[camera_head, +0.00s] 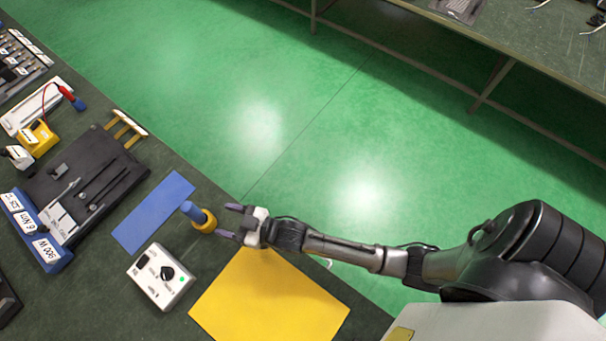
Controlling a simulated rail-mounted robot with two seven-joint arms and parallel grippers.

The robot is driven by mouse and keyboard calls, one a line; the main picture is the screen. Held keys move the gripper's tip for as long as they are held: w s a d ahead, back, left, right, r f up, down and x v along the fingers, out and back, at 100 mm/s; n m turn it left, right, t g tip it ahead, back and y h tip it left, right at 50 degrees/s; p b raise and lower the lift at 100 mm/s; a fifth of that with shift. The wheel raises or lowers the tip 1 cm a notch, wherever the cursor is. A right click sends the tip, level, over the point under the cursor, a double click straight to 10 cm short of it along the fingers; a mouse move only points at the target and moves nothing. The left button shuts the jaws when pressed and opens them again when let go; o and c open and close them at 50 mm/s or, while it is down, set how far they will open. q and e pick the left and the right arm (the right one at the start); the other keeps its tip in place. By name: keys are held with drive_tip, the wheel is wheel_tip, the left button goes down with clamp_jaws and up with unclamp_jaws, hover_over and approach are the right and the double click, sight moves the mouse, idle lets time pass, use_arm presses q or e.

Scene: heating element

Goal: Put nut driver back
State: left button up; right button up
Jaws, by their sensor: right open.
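The nut driver seems to be the tool with a blue and yellow handle (203,221), between the blue mat and the yellow sheet. A thin grey line that may be its shaft runs down and left from the handle. My right gripper (229,222) is open, its two fingers pointing left toward the yellow part of the handle. The fingertips are very close to the handle; I cannot tell whether they touch it. My left gripper is not in view.
A blue mat (154,211) and a yellow sheet (268,300) lie on the dark workbench. A white control box (160,277) with a black knob stands near the handle. Green floor lies beyond the bench edge.

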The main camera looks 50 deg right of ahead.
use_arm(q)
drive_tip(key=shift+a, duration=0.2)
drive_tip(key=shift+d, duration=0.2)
use_arm(e)
drive_tip(key=s+d+f+m+g+h, duration=0.1)
drive_tip(key=s+d+g+h, duration=0.3)
drive_tip(key=s, duration=0.8)
drive_tip(key=s+d+f+m+g+h, duration=0.1)
drive_tip(key=s+d+g+h, duration=0.3)
drive_tip(key=s+d+g, duration=0.4)
drive_tip(key=s+d+m, duration=0.1)
drive_tip(key=s+d, duration=0.2)
drive_tip(key=d, duration=0.1)
drive_tip(key=shift+s+d+f+m+h, duration=0.3)
drive_tip(key=shift+s+f+m, duration=0.1)
use_arm(q)
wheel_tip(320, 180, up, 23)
drive_tip(key=p, duration=2.3)
use_arm(e)
wheel_tip(320, 180, up, 23)
